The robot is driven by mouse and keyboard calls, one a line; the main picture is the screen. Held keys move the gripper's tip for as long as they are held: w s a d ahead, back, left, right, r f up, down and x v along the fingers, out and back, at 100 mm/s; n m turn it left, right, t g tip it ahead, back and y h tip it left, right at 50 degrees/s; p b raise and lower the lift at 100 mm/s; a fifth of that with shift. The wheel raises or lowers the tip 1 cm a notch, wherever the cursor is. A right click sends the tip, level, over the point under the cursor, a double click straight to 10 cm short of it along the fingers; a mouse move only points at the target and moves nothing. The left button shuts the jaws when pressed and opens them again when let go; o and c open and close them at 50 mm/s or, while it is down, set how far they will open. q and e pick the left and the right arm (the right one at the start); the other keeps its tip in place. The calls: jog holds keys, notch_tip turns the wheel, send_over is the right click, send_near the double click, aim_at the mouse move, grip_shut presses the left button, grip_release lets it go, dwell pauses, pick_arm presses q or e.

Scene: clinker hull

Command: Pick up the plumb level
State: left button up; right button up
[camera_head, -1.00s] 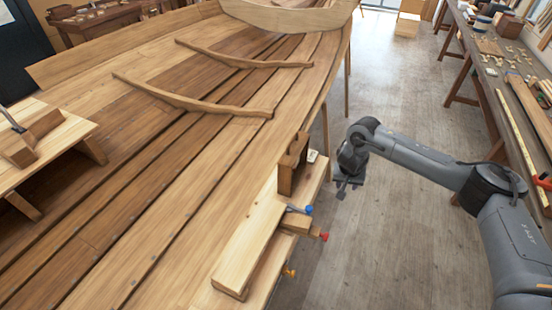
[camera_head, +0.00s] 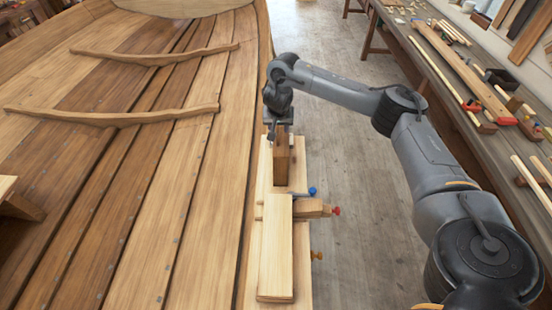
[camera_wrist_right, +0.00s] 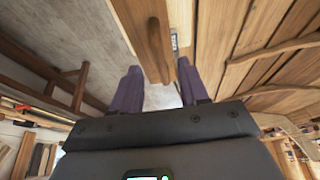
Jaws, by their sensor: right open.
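A dark brown upright wooden piece (camera_head: 282,160), which I take to be the plumb level, stands on the pale planks beside the hull. My right gripper (camera_head: 278,128) is at its top end in the head view; its fingertips are hard to make out there. In the right wrist view the two fingers (camera_wrist_right: 159,88) are apart. A brown bar (camera_wrist_right: 158,48), probably the same piece, shows beyond the gap between them over a pale plank. I cannot tell whether the fingers touch it. My left gripper is not in view.
A short pale board (camera_head: 276,250) lies near the brown piece. Clamps with a blue knob (camera_head: 312,191) and a red knob (camera_head: 336,211) stick out over the floor. The clinker hull (camera_head: 180,170) fills the left. A workbench (camera_head: 470,80) with tools runs along the right.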

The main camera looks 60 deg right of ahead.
aim_at(278, 131)
jog(key=shift+b+x, duration=1.3)
jog(key=shift+x, duration=0.65)
jog(key=x, duration=0.2)
jog(key=shift+d+f, duration=0.15)
jog(key=shift+f, duration=0.15)
jog(key=shift+w+d+f, duration=0.2)
jog(key=shift+d+f, duration=0.05)
jog(key=shift+f, duration=0.4)
grip_shut()
